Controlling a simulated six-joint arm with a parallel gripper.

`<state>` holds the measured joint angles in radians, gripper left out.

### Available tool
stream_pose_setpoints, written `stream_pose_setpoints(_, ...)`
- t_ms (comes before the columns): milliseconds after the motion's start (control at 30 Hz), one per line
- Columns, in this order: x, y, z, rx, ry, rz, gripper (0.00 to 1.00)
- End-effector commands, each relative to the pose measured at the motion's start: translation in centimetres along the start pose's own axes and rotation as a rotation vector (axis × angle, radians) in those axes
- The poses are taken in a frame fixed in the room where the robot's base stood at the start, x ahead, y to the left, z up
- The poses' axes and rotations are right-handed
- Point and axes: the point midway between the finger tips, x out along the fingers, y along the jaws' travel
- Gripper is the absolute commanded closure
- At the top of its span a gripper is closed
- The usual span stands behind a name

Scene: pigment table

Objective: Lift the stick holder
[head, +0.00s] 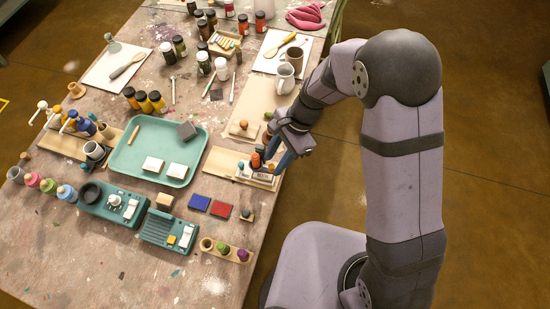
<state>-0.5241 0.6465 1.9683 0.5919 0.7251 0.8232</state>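A small wooden holder with several coloured sticks (226,42) lies at the back of the table, between dark jars and a white sheet. My gripper (276,158) is far from it, low over the table's right edge. It is beside a small pale block (262,175) with dark markings and an orange-red piece (256,160) on top. The arm partly hides the fingers, and I cannot tell whether they touch the block or how far apart they are.
A green tray (123,158) with two white blocks and a grey one fills the middle. Jars crowd the back. Teal devices (168,232) and a wooden cup rack (228,250) are in front.

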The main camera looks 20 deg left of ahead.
Motion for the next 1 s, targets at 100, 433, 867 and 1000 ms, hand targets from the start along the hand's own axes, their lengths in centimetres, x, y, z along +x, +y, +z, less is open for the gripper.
stream_pose_setpoints(100, 0.5, 0.0, 0.0, 0.0, 0.001, 0.001, 0.66)
stream_pose_setpoints(433, 0.6, 0.0, 0.0, -0.001, 0.001, 0.0, 0.78)
stream_pose_setpoints(867, -0.5, 0.0, 0.4, -0.001, 0.001, 0.0, 1.0)
stream_pose_setpoints(1000, -0.7, 0.0, 0.5, -0.001, 0.0, -0.001, 1.0)
